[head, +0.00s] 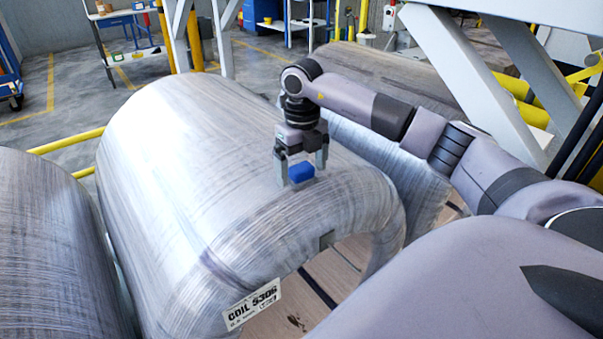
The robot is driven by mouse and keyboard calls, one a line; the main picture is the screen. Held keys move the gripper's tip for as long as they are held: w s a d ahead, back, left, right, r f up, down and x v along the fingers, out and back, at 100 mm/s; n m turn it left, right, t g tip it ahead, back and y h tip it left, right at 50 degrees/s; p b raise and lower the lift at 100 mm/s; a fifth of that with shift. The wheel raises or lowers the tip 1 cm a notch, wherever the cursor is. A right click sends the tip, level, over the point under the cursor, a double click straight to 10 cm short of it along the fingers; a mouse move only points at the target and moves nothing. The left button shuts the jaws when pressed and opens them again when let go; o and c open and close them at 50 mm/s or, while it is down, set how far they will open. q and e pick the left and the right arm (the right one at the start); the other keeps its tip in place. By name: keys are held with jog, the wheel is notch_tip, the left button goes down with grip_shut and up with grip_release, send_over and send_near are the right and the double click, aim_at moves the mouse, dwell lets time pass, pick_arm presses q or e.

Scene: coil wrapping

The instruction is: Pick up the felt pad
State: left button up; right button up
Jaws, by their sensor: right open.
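A small blue block (301,172), which appears to be the felt pad, sits on top of the large wrapped coil (190,130) near its right front edge. My right gripper (302,176) points down from above with its fingers apart, one on each side of the blue pad. I cannot tell whether the fingers touch it. The coil carries a white label reading COIL 5306 (253,304) at its front lower edge. My left gripper is not in view.
Another wrapped coil (50,240) stands at the left, and more coils (400,75) lie behind my right arm. Yellow rails (68,141) and a white frame (450,60) stand around them. A workbench (125,15) is at the back left, with open floor before it.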

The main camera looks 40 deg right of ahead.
aim_at(301, 166)
jog(key=shift+f, duration=0.35)
jog(key=c, duration=1.1)
jog(key=shift+w+r, duration=0.1)
jog(key=shift+r, duration=0.05)
jog(key=shift+c, duration=0.2)
notch_tip(301, 166, up, 9)
jog(key=shift+r, duration=0.1)
notch_tip(301, 166, up, 11)
jog(key=p, duration=0.4)
jog(key=shift+f, duration=0.2)
jog(key=o, duration=0.3)
jog(key=shift+c, duration=0.9)
